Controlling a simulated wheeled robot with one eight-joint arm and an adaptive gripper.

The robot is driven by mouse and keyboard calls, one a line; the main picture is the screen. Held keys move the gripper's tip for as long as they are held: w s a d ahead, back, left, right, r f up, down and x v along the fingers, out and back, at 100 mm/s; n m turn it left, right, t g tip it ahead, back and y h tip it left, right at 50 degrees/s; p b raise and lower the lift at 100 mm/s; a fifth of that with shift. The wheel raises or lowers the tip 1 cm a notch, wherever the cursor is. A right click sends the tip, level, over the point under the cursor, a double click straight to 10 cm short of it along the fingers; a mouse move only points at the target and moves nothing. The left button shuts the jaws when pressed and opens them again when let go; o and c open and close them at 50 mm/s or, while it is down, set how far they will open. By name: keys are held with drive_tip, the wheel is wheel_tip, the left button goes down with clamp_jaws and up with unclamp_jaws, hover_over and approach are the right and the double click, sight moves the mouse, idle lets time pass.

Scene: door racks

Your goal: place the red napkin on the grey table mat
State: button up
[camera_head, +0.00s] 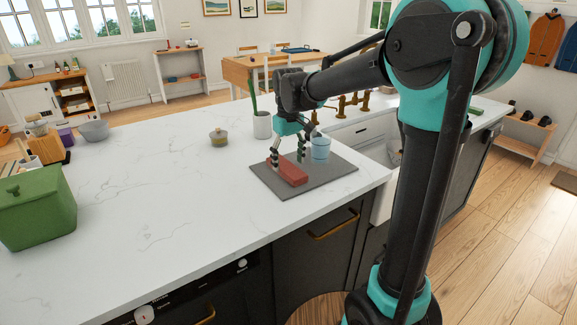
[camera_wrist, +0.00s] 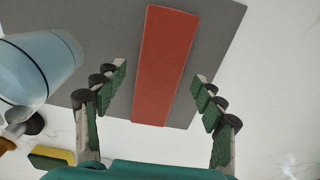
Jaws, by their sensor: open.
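The red napkin (camera_head: 288,171) is a folded red strip lying on the grey table mat (camera_head: 325,179) on the white counter. In the wrist view the red napkin (camera_wrist: 165,62) lies on the grey table mat (camera_wrist: 110,40), with its near end close to the mat's edge. My gripper (camera_head: 288,160) is just over the napkin. In the wrist view my gripper (camera_wrist: 161,88) is open, with one finger on either side of the napkin and a gap to each. Any contact between fingers and mat cannot be told.
A light blue cup (camera_head: 320,148) stands on the mat beside the napkin; it also shows in the wrist view (camera_wrist: 42,65). A white pot (camera_head: 262,125) and a small jar (camera_head: 219,138) stand behind. A green bin (camera_head: 36,208) is at left. The counter's middle is clear.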

sight(289, 168)
wheel_tip(289, 168, up, 10)
idle(0.4)
